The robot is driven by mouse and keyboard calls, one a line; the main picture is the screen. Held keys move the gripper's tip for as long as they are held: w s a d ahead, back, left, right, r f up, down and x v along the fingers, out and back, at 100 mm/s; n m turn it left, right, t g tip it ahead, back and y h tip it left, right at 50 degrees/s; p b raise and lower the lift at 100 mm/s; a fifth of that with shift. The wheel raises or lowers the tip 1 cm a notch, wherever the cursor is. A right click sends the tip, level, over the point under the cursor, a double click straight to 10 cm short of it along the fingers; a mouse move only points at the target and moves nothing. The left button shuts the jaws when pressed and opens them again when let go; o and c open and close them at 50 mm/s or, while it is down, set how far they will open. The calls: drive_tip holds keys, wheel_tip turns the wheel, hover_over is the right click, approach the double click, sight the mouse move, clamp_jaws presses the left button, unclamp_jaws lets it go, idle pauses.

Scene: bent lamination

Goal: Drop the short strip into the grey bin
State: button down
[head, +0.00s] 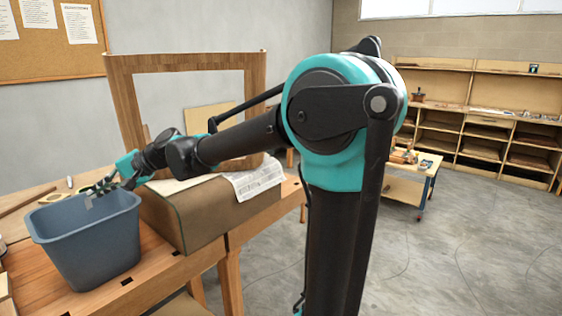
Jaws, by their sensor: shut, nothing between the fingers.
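The grey bin (85,250), bluish in tone, stands on the wooden bench at the lower left. My gripper (93,197) is at the bin's open top, with its fingertips over or just inside the far rim. It is small in the view, and it looks shut and empty. I cannot make out the short strip; the bin's front wall hides its floor.
A brown block-like form (195,222) with paper sheets (257,179) on it stands right of the bin. A bent wooden frame (122,100) rises behind. A long thin wooden piece (27,202) lies left. Open floor (470,235) lies at right.

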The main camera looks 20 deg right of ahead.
drive_tip(key=shift+f, duration=0.2)
drive_tip(key=c, duration=2.2)
unclamp_jaws()
drive_tip(key=o, duration=0.6)
drive_tip(key=shift+c, duration=0.2)
drive_tip(key=v, duration=1.2)
drive_tip(key=shift+s, duration=0.1)
